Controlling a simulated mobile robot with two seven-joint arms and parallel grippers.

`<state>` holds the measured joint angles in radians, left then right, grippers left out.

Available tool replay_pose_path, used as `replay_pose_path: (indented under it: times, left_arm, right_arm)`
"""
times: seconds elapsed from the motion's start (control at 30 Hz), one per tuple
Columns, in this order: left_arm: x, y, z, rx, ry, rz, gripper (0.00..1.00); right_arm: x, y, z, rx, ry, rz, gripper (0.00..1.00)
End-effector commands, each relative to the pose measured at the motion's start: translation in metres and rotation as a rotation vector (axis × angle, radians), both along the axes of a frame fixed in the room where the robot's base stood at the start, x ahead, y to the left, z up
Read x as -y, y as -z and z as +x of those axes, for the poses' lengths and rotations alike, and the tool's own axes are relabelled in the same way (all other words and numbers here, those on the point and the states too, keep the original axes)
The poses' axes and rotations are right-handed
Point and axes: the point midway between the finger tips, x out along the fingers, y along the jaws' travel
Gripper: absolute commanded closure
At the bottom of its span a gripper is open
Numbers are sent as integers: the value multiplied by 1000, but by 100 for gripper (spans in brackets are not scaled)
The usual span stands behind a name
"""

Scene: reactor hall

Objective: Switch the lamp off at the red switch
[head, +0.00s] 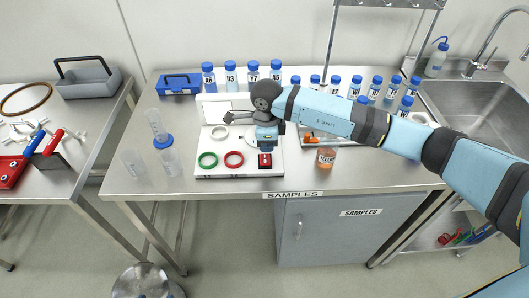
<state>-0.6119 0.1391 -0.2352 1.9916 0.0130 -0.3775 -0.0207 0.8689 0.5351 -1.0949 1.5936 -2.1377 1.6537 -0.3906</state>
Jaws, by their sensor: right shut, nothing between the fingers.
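The red switch (265,160) sits on a small dark base at the front right of a white board (215,172) on the bench. My right gripper (229,118) is shut and empty. It points left over the back part of the board, behind and to the left of the switch and apart from it. The wrist of my right arm hangs just behind the switch and covers part of the board. I cannot make out the lamp. My left gripper is not in view.
A green ring (207,160), a red ring (233,160) and a white ring (219,132) lie on the board. Several blue-capped bottles stand behind and to the right. An orange jar (326,157) is right of the board. Clear cylinders (171,162) stand left.

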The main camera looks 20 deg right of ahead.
Motion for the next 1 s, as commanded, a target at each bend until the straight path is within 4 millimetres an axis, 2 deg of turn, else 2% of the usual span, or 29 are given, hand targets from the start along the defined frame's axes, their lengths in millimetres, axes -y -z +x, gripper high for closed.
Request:
replay_pose_path:
  times: [0.03,0.2,0.43,0.63,1.0]
  left_arm:
    - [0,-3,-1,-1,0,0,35]
    - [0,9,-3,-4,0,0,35]
    - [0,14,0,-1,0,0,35]
    - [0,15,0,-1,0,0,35]
    - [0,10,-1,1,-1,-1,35]
  right_arm:
    - [2,-15,4,5,0,1,100]
    - [1,-53,4,7,-2,2,100]
    - [1,-94,5,4,-2,3,100]
    - [1,-107,5,2,-1,2,100]
    - [1,-109,4,-3,-2,3,100]
